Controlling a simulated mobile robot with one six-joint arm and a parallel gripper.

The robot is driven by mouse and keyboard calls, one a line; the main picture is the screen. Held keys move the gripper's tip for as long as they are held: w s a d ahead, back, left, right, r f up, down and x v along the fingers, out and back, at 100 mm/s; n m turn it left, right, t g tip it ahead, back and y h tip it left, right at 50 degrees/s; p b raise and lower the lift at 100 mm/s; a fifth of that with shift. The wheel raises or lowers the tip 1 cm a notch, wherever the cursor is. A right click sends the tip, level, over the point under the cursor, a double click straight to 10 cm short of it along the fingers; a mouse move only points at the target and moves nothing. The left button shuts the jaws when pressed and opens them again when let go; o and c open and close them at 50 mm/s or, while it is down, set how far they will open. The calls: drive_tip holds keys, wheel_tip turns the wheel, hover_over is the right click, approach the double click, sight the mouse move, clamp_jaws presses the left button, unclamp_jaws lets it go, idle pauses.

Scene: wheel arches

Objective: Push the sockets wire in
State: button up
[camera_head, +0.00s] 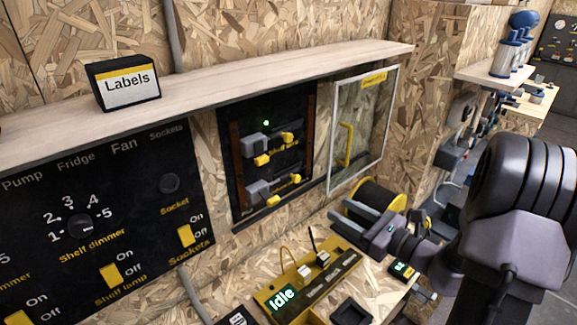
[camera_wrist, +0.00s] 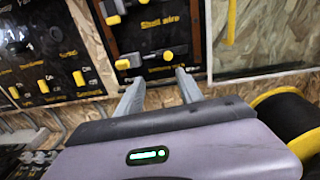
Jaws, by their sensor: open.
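The open black wire box (camera_head: 270,110) on the wall holds two rows, each with a grey block and yellow parts. The lower row has a grey block (camera_head: 258,190) and a yellow plug end (camera_head: 295,179). In the wrist view the lower row's block (camera_wrist: 141,60) sits above a yellow label too blurred to read surely; the upper row's label reads "Shelf wire" (camera_wrist: 158,22). Whether the lower wire is fully seated I cannot tell. My gripper (camera_head: 348,212) is open and empty, apart from the box, to its lower right. In the wrist view its fingers (camera_wrist: 159,76) point toward the lower row.
The box's glass door (camera_head: 361,125) with a yellow handle stands open at right. A yellow-black reel (camera_head: 380,196) is behind my gripper. A yellow device reading "Idle" (camera_head: 281,299) lies below. A black switch panel (camera_head: 110,215) is at left, under a wooden shelf (camera_head: 220,77).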

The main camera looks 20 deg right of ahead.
sight(298, 179)
drive_tip(key=shift+m+h, duration=0.4)
drive_tip(key=shift+m, duration=0.1)
drive_tip(key=b+x, duration=0.1)
drive_tip(key=x, duration=0.4)
drive_tip(key=b+x, duration=0.1)
drive_tip(key=x, duration=0.5)
drive_tip(key=d+b+x, duration=0.1)
drive_tip(key=x, duration=0.5)
drive_tip(key=shift+w+d+r, duration=0.1)
drive_tip(key=shift+w+d, duration=0.05)
drive_tip(key=shift+w, duration=0.05)
clamp_jaws()
